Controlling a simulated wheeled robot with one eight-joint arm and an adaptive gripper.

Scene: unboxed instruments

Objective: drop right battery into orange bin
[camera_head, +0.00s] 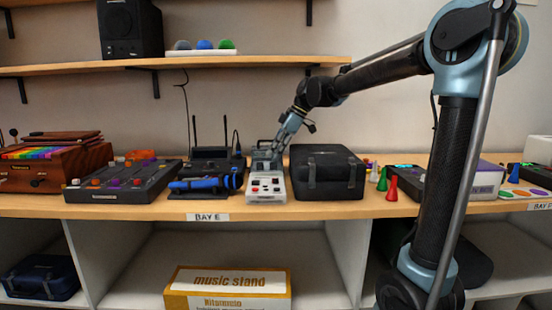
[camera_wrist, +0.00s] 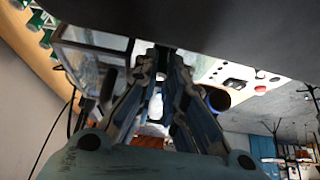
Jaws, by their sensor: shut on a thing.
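My gripper (camera_head: 272,150) is at the back end of a white instrument with red buttons (camera_head: 267,188), on the bench in the head view. In the wrist view my gripper (camera_wrist: 160,60) has its fingers close together around a small pale thing (camera_wrist: 156,104), apparently a battery. Most of it is hidden by the fingers, and I cannot tell which battery it is. The instrument's button panel (camera_wrist: 250,77) shows beyond the fingers.
A black case (camera_head: 327,173) stands close to the right of the instrument. Blue rolled items (camera_head: 205,184) and a black router (camera_head: 212,160) are close on its left. The dark mixer (camera_head: 123,181) lies farther left. A shelf (camera_head: 180,64) hangs above.

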